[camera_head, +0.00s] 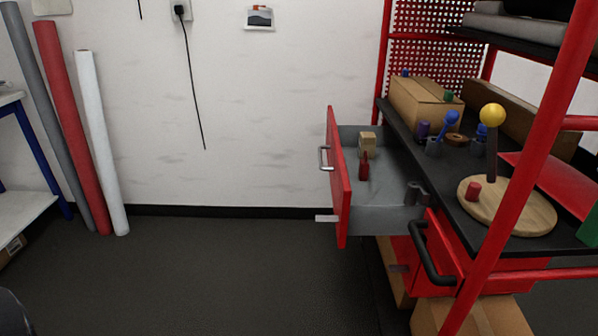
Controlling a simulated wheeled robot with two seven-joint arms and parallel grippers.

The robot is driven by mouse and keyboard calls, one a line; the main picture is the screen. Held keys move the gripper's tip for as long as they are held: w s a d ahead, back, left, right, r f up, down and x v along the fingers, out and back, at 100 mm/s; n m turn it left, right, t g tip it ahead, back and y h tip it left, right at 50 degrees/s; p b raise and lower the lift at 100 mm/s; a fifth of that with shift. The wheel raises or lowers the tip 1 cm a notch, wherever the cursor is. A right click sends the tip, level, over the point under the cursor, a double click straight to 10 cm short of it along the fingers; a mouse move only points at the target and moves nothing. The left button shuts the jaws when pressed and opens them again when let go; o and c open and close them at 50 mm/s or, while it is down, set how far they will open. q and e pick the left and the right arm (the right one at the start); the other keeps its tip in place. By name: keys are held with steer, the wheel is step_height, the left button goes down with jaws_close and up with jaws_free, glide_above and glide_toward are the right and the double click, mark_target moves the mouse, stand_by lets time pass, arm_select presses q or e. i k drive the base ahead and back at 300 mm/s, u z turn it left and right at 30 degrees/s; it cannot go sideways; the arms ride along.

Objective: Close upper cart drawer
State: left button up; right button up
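The upper cart drawer (340,183) stands pulled out to the left from the red cart (488,215). Its red front has a metal handle (324,158) on its outer face. The grey inside holds a small tan box (367,143), a red bottle-like item (364,167) and a dark grey item (415,193) near the cart side. Neither of my grippers shows in this view.
The cart top carries a cardboard box (425,104), a round wooden board (508,207) and several small items. A black push handle (430,257) juts out at the cart's near side. Rolls (103,145) lean at the left wall. The floor (215,275) left of the drawer is clear.

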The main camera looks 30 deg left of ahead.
mark_target(376, 207)
steer(key=u, duration=0.35)
steer(key=k, duration=0.85)
steer(key=u, duration=1.2)
steer(key=i, duration=0.75)
steer(key=z, duration=0.55)
steer(key=i, duration=1.15)
steer(key=z, duration=1.6)
